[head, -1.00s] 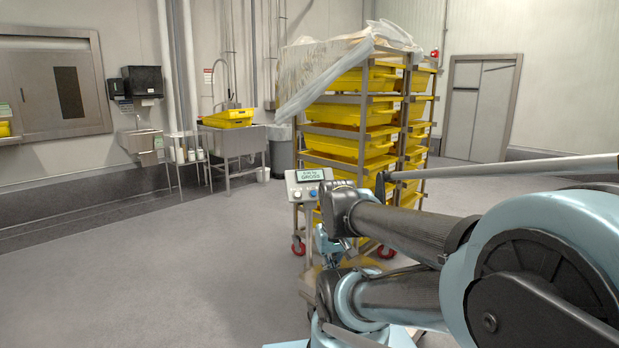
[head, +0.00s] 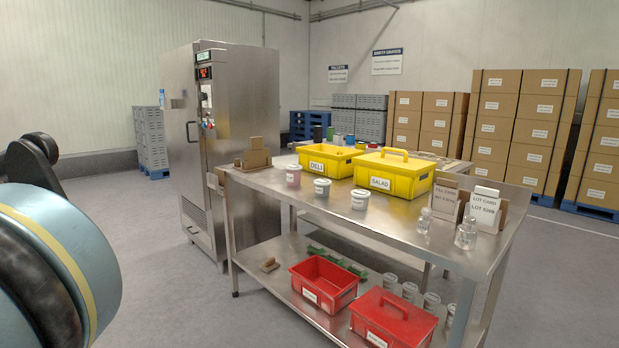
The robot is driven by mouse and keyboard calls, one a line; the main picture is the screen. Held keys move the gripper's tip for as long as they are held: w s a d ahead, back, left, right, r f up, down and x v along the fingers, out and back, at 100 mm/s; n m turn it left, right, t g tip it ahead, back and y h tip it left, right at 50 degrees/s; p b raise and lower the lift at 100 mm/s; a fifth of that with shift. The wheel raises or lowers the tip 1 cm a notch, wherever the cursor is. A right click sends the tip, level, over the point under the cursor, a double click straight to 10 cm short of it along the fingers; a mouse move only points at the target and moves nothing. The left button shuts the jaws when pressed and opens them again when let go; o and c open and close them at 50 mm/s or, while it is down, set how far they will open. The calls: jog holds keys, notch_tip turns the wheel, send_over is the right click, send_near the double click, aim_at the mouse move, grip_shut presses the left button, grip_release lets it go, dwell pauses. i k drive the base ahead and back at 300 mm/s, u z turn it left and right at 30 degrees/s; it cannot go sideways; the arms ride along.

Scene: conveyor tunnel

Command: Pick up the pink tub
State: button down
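The pink tub (head: 293,177) is a small cup-shaped container standing upright on the steel table's top (head: 335,207), near its left end. It is left of the yellow DELI bin (head: 313,170) and just behind a white and grey tub (head: 322,188). Another white tub (head: 359,200) stands farther right, in front of the yellow SALAD bin (head: 404,186). My gripper is out of view; only a blue and black part of my arm shows at the left edge.
Two clear bottles (head: 466,234) and card holders stand at the table's right end. A brown holder (head: 253,157) is at the left end. Red bins (head: 323,284) and several tubs are on the lower shelf. A steel cabinet (head: 243,130) stands behind left. Floor at left is clear.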

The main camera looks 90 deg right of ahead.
aim_at(293, 172)
jog(key=z, duration=3.4)
